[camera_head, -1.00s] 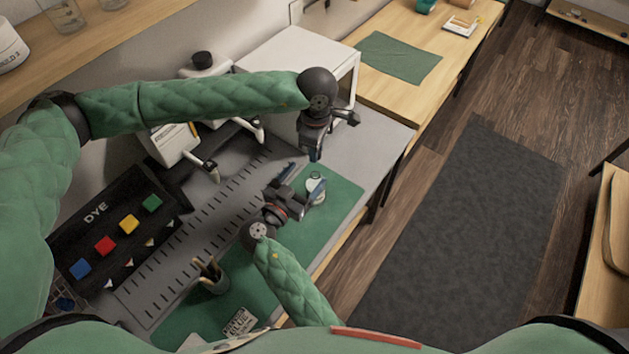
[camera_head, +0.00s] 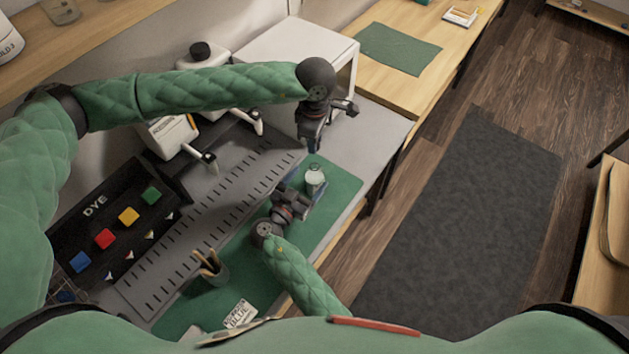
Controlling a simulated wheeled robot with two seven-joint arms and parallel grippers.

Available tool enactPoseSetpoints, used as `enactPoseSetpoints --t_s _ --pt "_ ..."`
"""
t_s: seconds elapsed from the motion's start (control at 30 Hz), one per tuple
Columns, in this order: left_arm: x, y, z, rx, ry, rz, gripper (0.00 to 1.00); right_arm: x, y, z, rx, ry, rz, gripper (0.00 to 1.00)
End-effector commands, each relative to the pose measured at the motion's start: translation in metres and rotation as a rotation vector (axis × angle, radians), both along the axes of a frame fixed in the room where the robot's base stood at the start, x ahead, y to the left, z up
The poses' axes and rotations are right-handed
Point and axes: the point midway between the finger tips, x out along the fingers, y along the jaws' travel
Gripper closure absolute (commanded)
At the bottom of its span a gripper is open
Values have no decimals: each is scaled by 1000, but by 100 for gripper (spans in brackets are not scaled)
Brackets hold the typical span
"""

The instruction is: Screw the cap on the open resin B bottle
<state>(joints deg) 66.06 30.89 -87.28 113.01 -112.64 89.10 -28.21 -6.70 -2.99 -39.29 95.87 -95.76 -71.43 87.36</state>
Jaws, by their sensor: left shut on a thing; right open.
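A small pale bottle (camera_head: 315,176) stands upright on the green mat (camera_head: 340,190); I take it to be the resin B bottle, though its label is too small to read. My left gripper (camera_head: 312,147) points down just behind and above the bottle, apart from it. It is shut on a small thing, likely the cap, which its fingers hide. My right gripper (camera_head: 305,188) is open and low over the mat, in front of the bottle, with its fingers toward it. I cannot tell whether they touch it.
A dye box (camera_head: 97,213) with coloured squares lies at left, beside a slotted grey board (camera_head: 185,245). A cup of tools (camera_head: 213,271) and a printed card (camera_head: 240,313) are near the front. A white box-shaped stand (camera_head: 300,50) is behind the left gripper. The mat's right part is clear.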

Motion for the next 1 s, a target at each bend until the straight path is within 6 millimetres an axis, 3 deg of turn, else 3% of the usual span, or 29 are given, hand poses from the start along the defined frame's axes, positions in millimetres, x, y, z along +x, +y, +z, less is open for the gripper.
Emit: enactPoseSetpoints --t_s 0.2,0.4,0.83,1.0 --pt "0 0 0 0 0 0 96 28 -18 1 -1 -1 -1 23" --pt "0 0 0 0 0 0 96 44 -29 0 -1 1 0 23" --pt "0 0 0 0 0 0 96 49 -32 0 0 1 0 23" --pt "0 0 0 0 0 0 96 49 -32 0 0 1 0 54"
